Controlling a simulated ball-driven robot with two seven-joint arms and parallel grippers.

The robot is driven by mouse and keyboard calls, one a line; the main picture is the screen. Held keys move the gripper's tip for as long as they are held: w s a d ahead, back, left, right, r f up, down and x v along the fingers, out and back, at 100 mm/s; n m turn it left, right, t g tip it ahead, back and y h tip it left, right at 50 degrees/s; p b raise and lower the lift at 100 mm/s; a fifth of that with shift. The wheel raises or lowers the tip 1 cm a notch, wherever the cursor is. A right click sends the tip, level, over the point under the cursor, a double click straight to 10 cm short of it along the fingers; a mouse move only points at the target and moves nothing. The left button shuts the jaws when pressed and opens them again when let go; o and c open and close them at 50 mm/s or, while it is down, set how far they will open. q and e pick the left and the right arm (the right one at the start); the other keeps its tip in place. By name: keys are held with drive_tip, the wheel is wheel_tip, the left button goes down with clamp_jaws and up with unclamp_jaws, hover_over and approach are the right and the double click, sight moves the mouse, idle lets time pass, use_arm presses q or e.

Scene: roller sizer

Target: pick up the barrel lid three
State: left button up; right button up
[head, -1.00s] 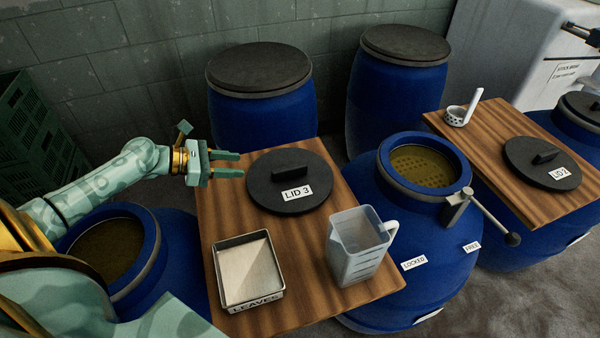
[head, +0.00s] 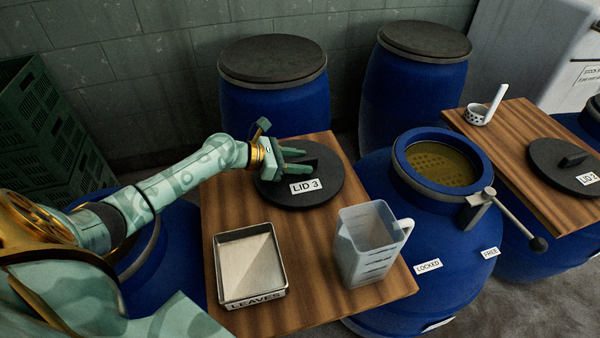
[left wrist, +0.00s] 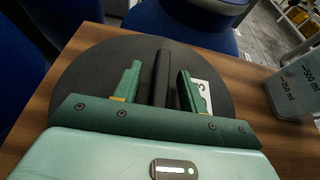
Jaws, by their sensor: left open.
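The barrel lid three is a dark round lid (head: 325,188) with a raised bar handle and a white "LID 3" label, lying flat on the near wooden board. My left gripper (head: 298,160) is over the lid's left part at the handle. In the left wrist view the lid (left wrist: 90,85) fills the middle, and its handle (left wrist: 162,75) stands between the two open fingers of my left gripper (left wrist: 158,88). Gaps show on both sides of the handle. The label is partly hidden by the right finger there. My right gripper is not in view.
On the same wooden board (head: 305,285) stand a metal "LEAVES" tray (head: 281,292) and a clear measuring jug (head: 368,245). An open blue barrel (head: 440,220) with a clamp lever (head: 515,225) is to the right. Closed barrels (head: 272,62) stand behind. Lid 2 (head: 560,180) lies on another board.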

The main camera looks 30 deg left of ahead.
use_arm(q)
clamp_jaws()
drive_tip(key=shift+r, duration=0.15)
